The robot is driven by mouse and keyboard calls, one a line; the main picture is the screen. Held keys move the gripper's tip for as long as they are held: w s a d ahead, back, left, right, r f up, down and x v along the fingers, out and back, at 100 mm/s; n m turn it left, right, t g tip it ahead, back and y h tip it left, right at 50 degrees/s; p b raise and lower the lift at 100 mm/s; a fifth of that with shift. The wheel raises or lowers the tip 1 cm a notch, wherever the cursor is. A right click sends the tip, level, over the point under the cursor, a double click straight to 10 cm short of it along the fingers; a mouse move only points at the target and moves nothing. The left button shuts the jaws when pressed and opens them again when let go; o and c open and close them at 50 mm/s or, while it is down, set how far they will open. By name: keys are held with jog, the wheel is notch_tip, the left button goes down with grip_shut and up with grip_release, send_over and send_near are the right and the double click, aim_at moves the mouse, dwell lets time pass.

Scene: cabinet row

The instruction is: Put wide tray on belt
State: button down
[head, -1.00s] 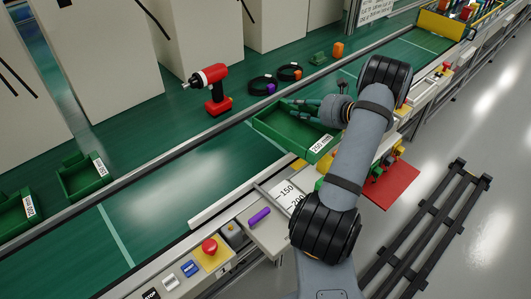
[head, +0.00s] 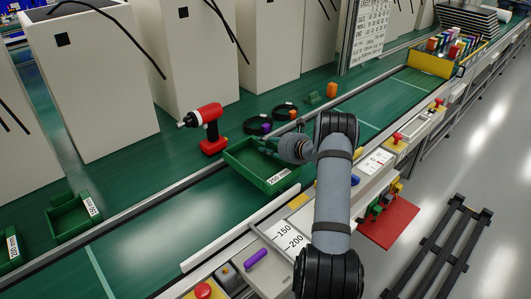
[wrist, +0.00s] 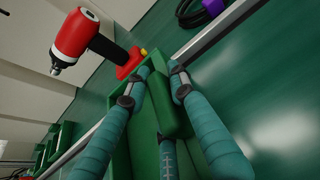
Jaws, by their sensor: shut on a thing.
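The wide tray (head: 235,166) is green, shallow and open-topped, with a white "250 mm" label on its front end. My gripper (head: 270,146) is shut on a raised green part of it, with teal fingers on both sides. The tray is over the green belt (head: 165,240) and overlaps the rail behind it; I cannot tell whether its underside touches anything. In the wrist view the tray (wrist: 122,155) shows between and beside the fingers, which hide part of it.
A red drill (head: 208,128) stands just behind the tray on the back green surface, with black rings (head: 257,126) to its right. Smaller green trays (head: 72,218) sit at left. White cabinets line the back. The belt left of the tray is clear.

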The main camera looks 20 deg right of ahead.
jog(key=shift+f, duration=1.95)
jog(key=shift+f, duration=0.15)
jog(key=c, duration=1.6)
grip_release()
jog(key=shift+o, duration=0.6)
jog(key=v, duration=1.2)
jog(key=shift+s+b, duration=0.1)
jog(key=shift+b, duration=0.2)
